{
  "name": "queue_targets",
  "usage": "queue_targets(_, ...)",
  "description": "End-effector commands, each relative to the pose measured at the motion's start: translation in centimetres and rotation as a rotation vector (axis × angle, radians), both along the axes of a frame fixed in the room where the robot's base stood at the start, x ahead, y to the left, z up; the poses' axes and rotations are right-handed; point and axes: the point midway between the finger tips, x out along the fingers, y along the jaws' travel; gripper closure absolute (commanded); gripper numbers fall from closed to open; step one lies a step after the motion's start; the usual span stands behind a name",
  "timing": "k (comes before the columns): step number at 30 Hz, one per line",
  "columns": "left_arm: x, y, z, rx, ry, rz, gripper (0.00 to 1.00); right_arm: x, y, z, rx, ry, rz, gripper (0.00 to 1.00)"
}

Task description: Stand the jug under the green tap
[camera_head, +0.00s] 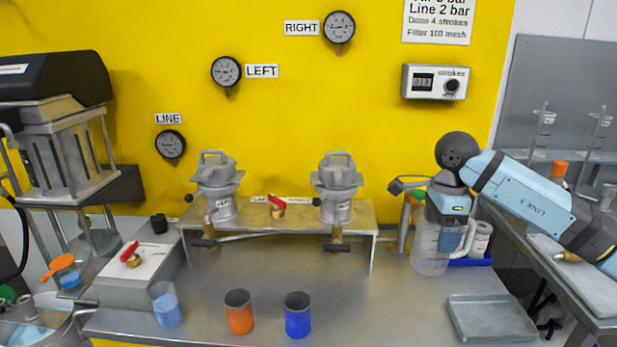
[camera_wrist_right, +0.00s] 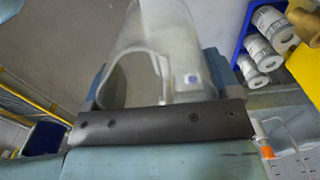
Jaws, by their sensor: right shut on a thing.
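The clear jug (camera_head: 430,255) hangs upright below my right gripper (camera_head: 452,218), at the right end of the steel bench. The gripper is shut on the jug, near its handle. In the right wrist view the clear jug (camera_wrist_right: 145,45) lies between the fingers. I cannot tell whether its base touches the bench. A small green part (camera_head: 420,195) shows just behind my right gripper, mostly hidden. A green disc (camera_head: 7,293) shows at the far left edge, by the sink. I cannot tell which, if either, is the green tap. My left gripper is not in view.
A blue cup (camera_head: 298,316), an orange cup (camera_head: 239,313) and a clear beaker (camera_head: 166,305) stand at the bench front. A grey tray (camera_head: 490,318) lies front right. Two strainers stand on a raised shelf (camera_head: 270,213). White cartridges (camera_head: 480,238) sit in a blue holder beside the jug.

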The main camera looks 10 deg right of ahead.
Motion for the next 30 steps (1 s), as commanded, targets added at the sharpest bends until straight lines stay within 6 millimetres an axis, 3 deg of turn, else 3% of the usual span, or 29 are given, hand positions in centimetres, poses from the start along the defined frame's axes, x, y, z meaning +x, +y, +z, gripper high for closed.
queue_targets(5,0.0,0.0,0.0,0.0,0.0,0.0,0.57,0.1,1.3,-1.3,0.0,0.003,0.163,0.41)
queue_targets(21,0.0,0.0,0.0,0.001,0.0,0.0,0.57,-0.2,10.2,-10.2,0.0,0.003,1.407,0.41)
queue_targets(29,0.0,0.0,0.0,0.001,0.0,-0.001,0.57,-0.8,12.8,-12.8,0.001,0.002,1.798,0.41)
queue_targets(30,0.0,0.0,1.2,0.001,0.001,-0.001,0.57,-1.1,12.8,-11.7,0.0,0.0,1.809,0.41)
